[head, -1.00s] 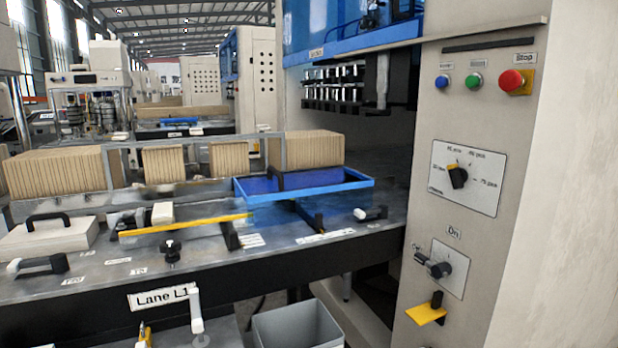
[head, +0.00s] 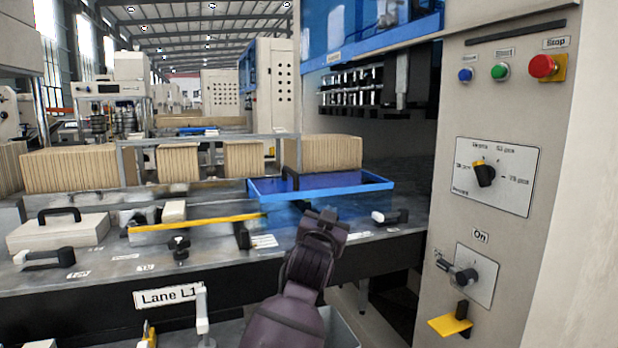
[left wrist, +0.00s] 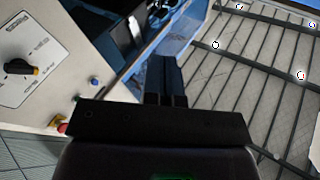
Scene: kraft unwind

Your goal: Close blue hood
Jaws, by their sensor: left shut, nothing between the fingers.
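A blue hood with clear panels (head: 372,28) is raised above the machine's dark opening, at the top of the head view. Its blue surface also shows in the left wrist view (left wrist: 187,22). A lower blue-framed, see-through cover (head: 345,188) with a black handle lies over the lane; I cannot tell which of the two the task names. My left gripper (head: 328,216) rises in front of the lane, before the lower cover in the picture. In the left wrist view the fingers (left wrist: 167,72) are together, empty, and point up toward blue parts. My right gripper is not in view.
The control panel (head: 490,178) with knobs and red, green and blue buttons stands at the right. Stacks of kraft sheets (head: 75,168) stand behind the lane. A yellow bar (head: 198,222) and a beige box with a black handle (head: 58,232) lie on the left.

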